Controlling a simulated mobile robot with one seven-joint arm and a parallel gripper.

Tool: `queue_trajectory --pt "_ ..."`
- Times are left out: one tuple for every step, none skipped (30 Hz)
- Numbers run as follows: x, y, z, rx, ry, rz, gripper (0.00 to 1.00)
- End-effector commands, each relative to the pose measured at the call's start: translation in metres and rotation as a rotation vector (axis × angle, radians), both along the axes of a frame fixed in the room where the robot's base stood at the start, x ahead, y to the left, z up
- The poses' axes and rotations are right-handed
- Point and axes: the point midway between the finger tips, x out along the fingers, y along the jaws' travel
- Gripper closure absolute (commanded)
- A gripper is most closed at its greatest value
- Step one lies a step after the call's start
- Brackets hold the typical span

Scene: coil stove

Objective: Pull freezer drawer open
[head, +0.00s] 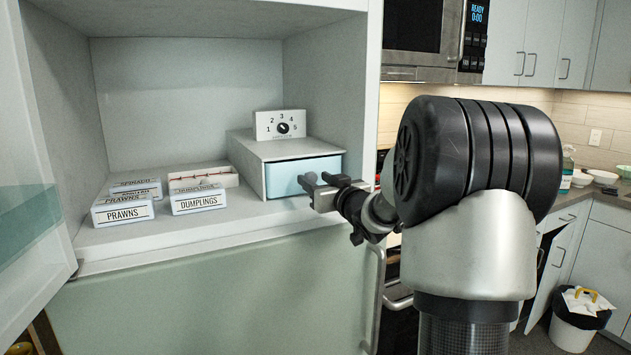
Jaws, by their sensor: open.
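The freezer drawer (288,178) is a pale blue front set in a white box-like housing (250,168) on the floor of the open freezer compartment, right of centre. The drawer front looks flush with its housing. My gripper (309,184) is open in front of the right part of the drawer front and covers some of it. Nothing shows between its fingers. I cannot tell whether the fingers touch the drawer, and any handle is hidden or too small to make out.
Several labelled boxes, including prawns (123,210) and dumplings (199,201), sit left of the drawer. A numbered dial (281,125) stands above the housing. The open freezer door (30,215) is at left, and the compartment's right wall (345,95) is close to my arm.

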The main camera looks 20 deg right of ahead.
Motion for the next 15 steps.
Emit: queue_trajectory --pt "0.0027 0.0003 -0.0003 0.001 0.000 0.000 0.56" --pt "0.0035 0.0004 -0.0003 0.001 0.000 0.000 0.56" --pt "0.0042 0.0004 -0.0002 0.001 0.000 0.000 0.56" --pt "0.0045 0.0006 -0.0002 0.000 0.000 0.000 0.56" --pt "0.0046 0.0005 -0.0001 0.000 0.000 0.000 0.56" --pt "0.0046 0.0005 -0.0001 0.000 0.000 0.000 0.56" --pt "0.0045 0.0005 -0.0001 0.000 0.000 0.000 0.56" --pt "0.0045 0.0005 -0.0001 0.000 0.000 0.000 0.56" --pt "0.0044 0.0005 -0.0001 0.000 0.000 0.000 0.56" --pt "0.0044 0.0004 -0.0001 0.000 0.000 0.000 0.56" --pt "0.0043 0.0004 -0.0001 0.000 0.000 0.000 0.61" --pt "0.0043 0.0004 -0.0001 0.000 0.000 0.000 0.68" --pt "0.0043 0.0004 -0.0001 0.000 0.000 0.000 0.73" --pt "0.0042 0.0004 -0.0001 0.000 0.000 0.000 0.78" --pt "0.0042 0.0004 -0.0001 0.000 0.000 0.000 0.84"
